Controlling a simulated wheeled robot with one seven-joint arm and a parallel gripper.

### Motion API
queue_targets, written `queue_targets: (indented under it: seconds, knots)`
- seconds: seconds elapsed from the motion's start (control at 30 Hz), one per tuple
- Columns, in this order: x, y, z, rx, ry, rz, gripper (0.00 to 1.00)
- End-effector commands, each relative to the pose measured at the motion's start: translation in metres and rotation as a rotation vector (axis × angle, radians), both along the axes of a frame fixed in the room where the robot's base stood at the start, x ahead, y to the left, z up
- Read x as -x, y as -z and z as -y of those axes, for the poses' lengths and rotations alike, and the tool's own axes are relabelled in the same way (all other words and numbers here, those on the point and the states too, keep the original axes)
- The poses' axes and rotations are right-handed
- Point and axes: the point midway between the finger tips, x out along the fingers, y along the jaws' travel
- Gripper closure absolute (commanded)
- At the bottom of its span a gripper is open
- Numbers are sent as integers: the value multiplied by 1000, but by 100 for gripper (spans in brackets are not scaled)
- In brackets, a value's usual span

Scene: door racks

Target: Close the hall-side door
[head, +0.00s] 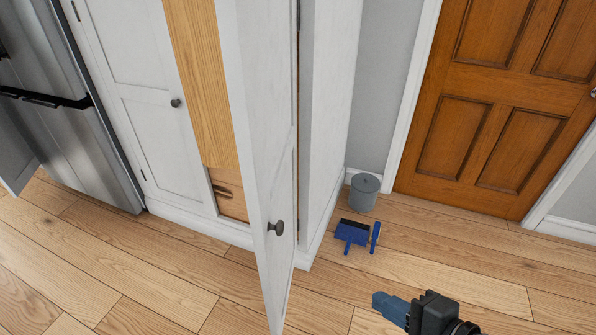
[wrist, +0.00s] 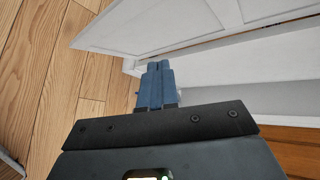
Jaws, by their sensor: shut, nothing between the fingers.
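The hall-side door (head: 262,150) is the white right-hand door of the cupboard. It stands open, swung out toward me and seen nearly edge-on, with a dark round knob (head: 276,228) low on its face. Its hinge side is at the right of the opening. My gripper (head: 376,299) is shut and empty, to the right of the door and apart from it in the head view. In the wrist view, the blue fingers (wrist: 158,68) are together and overlap a white panelled surface (wrist: 160,28), probably this door; contact cannot be told.
The left cupboard door (head: 150,100) is closed. Wooden drawers (head: 230,195) show inside the opening. A grey bin (head: 364,193) and a blue dustpan and brush (head: 352,233) stand on the floor beside the cupboard. A fridge (head: 65,110) is at left, a brown door (head: 490,130) at right.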

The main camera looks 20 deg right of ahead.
Motion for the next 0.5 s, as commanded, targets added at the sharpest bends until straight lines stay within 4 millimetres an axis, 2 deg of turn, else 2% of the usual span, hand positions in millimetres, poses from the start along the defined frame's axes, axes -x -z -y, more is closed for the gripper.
queue_targets:
  seconds: [0.03, 0.2, 0.4, 0.5]
  knots:
    - [-19, -6, 1, -108, 8, -5, 100]
    - [-67, -38, -4, -505, -14, -73, 100]
    - [-106, -99, -5, -901, -130, -186, 100]
    - [-115, -132, -4, -1044, -209, -255, 100]
